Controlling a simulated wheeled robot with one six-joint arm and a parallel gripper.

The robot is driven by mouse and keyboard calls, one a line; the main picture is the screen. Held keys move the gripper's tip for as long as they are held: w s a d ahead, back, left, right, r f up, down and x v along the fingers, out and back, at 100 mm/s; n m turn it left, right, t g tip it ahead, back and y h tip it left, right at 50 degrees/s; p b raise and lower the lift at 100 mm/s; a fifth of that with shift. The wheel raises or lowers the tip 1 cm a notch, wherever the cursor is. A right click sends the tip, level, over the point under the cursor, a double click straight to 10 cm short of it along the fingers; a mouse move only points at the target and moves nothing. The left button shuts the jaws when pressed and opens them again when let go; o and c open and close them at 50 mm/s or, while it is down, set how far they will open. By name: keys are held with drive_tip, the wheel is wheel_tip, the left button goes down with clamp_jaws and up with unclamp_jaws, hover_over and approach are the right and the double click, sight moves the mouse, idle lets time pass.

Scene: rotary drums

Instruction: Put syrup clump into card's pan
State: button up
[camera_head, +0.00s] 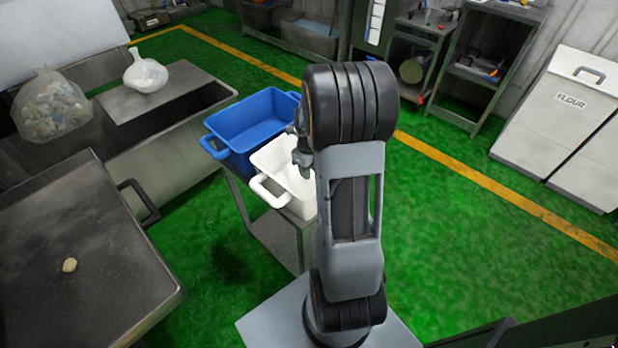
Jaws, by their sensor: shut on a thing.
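My gripper (303,160) is partly hidden behind my own arm, over the white pan. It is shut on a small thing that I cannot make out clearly. The white pan (267,190) has a handle at its front left and stands on a small metal stand; my arm covers its right part. A blue pan (228,150) with handles stands just behind it and looks empty. A small beige clump (69,265) lies on the dark metal table at the left, apart from my gripper. I see no card that I can make out.
The metal table (60,215) has a black handle (138,200) on its right side. The stand (275,237) holds the pans. Green floor is open on the right, before a flour bin (570,120).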

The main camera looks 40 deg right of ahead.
sight(310, 184)
drive_tip(key=shift+f, duration=2.05)
drive_tip(key=shift+b, duration=0.3)
drive_tip(key=shift+f, duration=0.2)
drive_tip(key=o, duration=0.9)
